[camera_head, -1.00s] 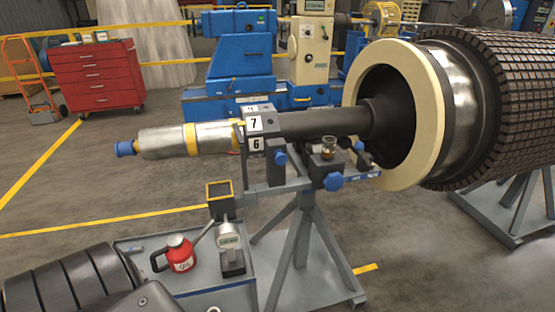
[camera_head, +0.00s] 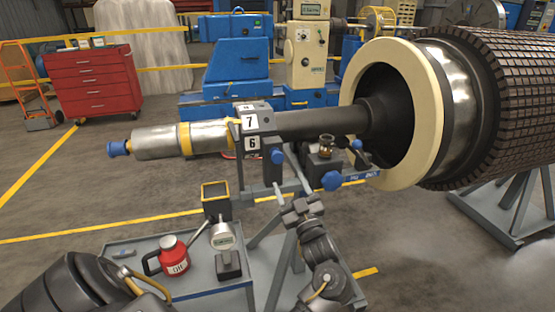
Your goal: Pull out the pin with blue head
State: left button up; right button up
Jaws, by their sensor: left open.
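Several blue-headed parts show. One blue head (camera_head: 277,157) sits on the stand below the numbered block (camera_head: 249,123) marked 7 and 6. A larger blue knob (camera_head: 332,181) is on the stand's right side, and a small blue head (camera_head: 357,144) is beside the shaft. A blue cap (camera_head: 117,148) is at the left end of the silver shaft. I cannot tell from its look alone which is the pin.
The rotor (camera_head: 488,105) with its cream ring (camera_head: 428,120) fills the right side. A red tool cabinet (camera_head: 92,82) is behind left. Floor at left is clear.

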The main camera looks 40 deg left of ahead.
aim_at(278, 159)
pick_arm(q)
jog(key=p+x, duration=0.1)
jog(key=x, duration=0.5)
jog(key=p+x, duration=0.1)
jog(key=x, duration=0.2)
jog(key=shift+w+a+r, duration=0.1)
jog(key=shift+w+a, duration=0.15)
jog(key=shift+w+a+r, duration=0.15)
jog(key=shift+w+a, duration=0.1)
jog(key=shift+a, duration=0.25)
pick_arm(e)
jog(key=shift+s+a+r, duration=0.2)
jog(key=shift+a+r, duration=0.3)
jog(key=shift+s+a+r, duration=0.2)
jog(key=shift+a+r, duration=0.3)
